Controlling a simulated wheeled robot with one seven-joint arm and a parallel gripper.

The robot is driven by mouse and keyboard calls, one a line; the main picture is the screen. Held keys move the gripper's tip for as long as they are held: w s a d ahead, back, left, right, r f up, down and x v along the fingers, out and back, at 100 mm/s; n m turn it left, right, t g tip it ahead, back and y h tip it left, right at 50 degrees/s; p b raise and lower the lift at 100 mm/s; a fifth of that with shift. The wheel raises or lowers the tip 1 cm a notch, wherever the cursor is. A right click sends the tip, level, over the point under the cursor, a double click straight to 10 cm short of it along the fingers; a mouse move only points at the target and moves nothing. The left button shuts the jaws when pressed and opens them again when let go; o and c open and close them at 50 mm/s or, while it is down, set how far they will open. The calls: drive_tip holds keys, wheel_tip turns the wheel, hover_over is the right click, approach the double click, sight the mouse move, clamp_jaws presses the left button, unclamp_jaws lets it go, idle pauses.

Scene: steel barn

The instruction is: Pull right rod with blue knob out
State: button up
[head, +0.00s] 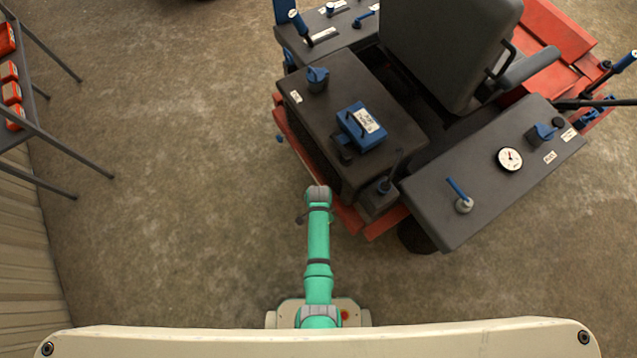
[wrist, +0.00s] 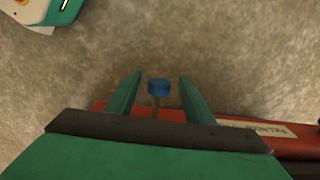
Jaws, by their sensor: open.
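In the wrist view a blue knob (wrist: 158,86) sits on the end of a thin rod (wrist: 156,104) that sticks out from a red frame edge (wrist: 225,123). My gripper (wrist: 160,76) is open, with its two green fingers on either side of the knob and a visible gap to each. Nothing is held. In the head view my green arm (head: 318,235) reaches to the front edge of the red and dark-grey machine (head: 372,160). This knob cannot be made out there.
A label plate (wrist: 262,128) is on the red edge, right of the rod. The machine's top carries a blue box (head: 361,126), a dial gauge (head: 510,159) and a blue-handled lever (head: 458,190). A metal shelf (head: 62,145) stands at far left. The floor between is clear.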

wheel_tip(320, 180, up, 10)
drive_tip(key=shift+r, duration=0.15)
idle(0.3)
idle(0.4)
drive_tip(key=shift+s, duration=0.1)
drive_tip(key=s+a+r+n+t, duration=0.1)
drive_tip(key=s+r+n+t, duration=0.55)
drive_tip(key=s, duration=0.45)
drive_tip(key=s+r+n+t, duration=0.1)
drive_tip(key=s+r+t, duration=0.2)
drive_tip(key=r, duration=0.6)
drive_tip(key=s+r+n+t, duration=0.2)
drive_tip(key=s+r+t, duration=0.1)
drive_tip(key=r, duration=0.7)
drive_tip(key=s+r+n+t, duration=0.2)
drive_tip(key=s+r+t, duration=0.1)
drive_tip(key=r, duration=0.7)
drive_tip(key=shift+s, duration=0.15)
